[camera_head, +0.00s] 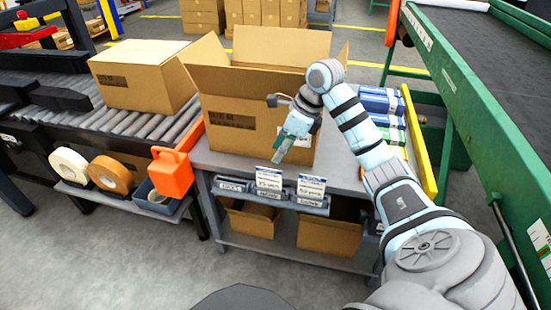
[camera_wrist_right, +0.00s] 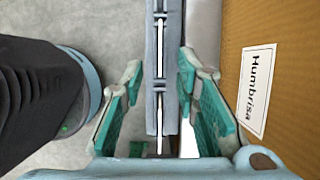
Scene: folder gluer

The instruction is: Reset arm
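My right arm reaches in from the lower right of the head view. Its gripper (camera_head: 284,150) points down in front of the open cardboard box (camera_head: 235,118), above the front edge of the grey workbench (camera_head: 345,183). In the right wrist view my right gripper (camera_wrist_right: 160,68) has its two teal-padded fingers spread apart, with nothing held between them. Behind the gap runs a grey label rail (camera_wrist_right: 158,45). The box's side with a white "Humbrisa" label (camera_wrist_right: 257,90) is right of the fingers, and I cannot tell whether they touch it. My left gripper is not in view.
A closed carton (camera_head: 145,75) sits on the roller conveyor (camera_head: 150,124) at left. An orange holder (camera_head: 171,174) and tape rolls (camera_head: 110,174) are at the bench's left. Blue and green packs (camera_head: 385,108) lie right of the box. A green conveyor (camera_head: 470,85) borders the right.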

